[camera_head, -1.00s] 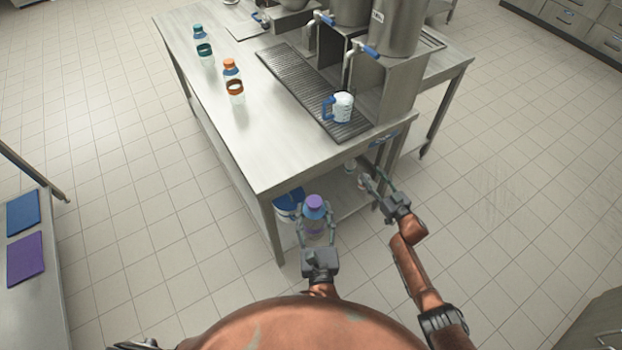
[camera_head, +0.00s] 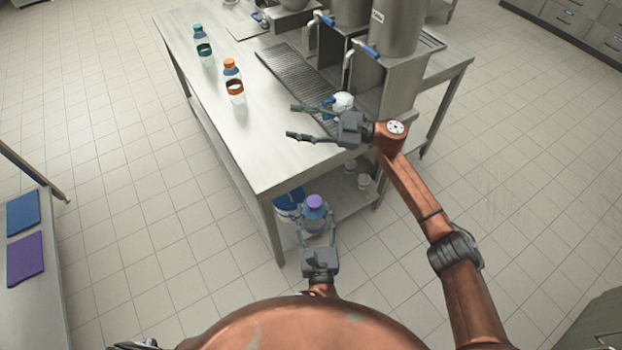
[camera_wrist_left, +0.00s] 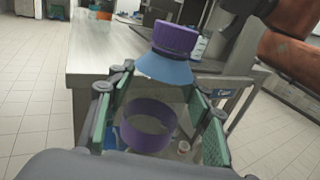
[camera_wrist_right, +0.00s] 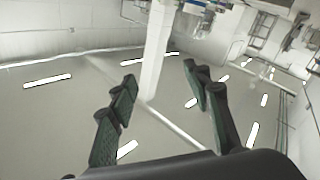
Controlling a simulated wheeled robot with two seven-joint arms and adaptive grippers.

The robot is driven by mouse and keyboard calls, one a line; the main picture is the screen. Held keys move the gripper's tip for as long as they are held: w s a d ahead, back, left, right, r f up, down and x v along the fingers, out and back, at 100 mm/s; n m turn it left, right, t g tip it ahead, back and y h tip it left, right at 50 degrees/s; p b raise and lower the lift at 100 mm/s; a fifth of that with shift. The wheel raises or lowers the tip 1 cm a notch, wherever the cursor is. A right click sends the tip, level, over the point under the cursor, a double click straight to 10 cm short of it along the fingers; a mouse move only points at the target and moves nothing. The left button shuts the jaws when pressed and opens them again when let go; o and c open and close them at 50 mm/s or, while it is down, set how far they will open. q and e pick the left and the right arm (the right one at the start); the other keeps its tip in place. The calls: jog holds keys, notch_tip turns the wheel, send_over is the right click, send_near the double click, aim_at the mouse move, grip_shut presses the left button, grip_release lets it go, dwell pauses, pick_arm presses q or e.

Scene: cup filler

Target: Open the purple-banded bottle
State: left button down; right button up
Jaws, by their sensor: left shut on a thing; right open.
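The purple-banded bottle (camera_head: 313,222) stands upright in my left gripper (camera_head: 316,228), just off the table's near corner. Its purple cap (camera_head: 315,201) is on top. In the left wrist view the cap (camera_wrist_left: 175,38) sits on the blue neck, with the purple band (camera_wrist_left: 148,125) between the green fingers of the left gripper, shut on the bottle. My right gripper (camera_head: 292,121) is open and empty, over the metal table to the upper left of the bottle in the head view. In the right wrist view its fingers (camera_wrist_right: 160,78) are spread with nothing between them.
On the steel table (camera_head: 255,150) stand an orange-capped bottle (camera_head: 234,85), a teal-capped bottle (camera_head: 204,45) and, on the grate (camera_head: 292,72), a mug (camera_head: 343,101) partly behind my right gripper. A blue-and-white bucket (camera_head: 287,205) is on the lower shelf.

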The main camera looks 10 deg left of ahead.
jog(key=s+a+r+n+g+h, duration=0.3)
jog(key=s+a+n+g+h, duration=0.2)
jog(key=s, duration=0.6)
jog(key=n+t+h, duration=0.2)
jog(key=t+h, duration=0.3)
jog(key=h, duration=0.9)
send_over(311, 201)
jog(key=f, duration=0.3)
jog(key=shift+a+f, duration=0.15)
jog(key=shift+a, duration=0.05)
jog(key=shift+d+f, duration=0.15)
jog(key=shift+d, duration=0.1)
jog(key=shift+f, duration=3.8)
jog(key=shift+c, duration=0.5)
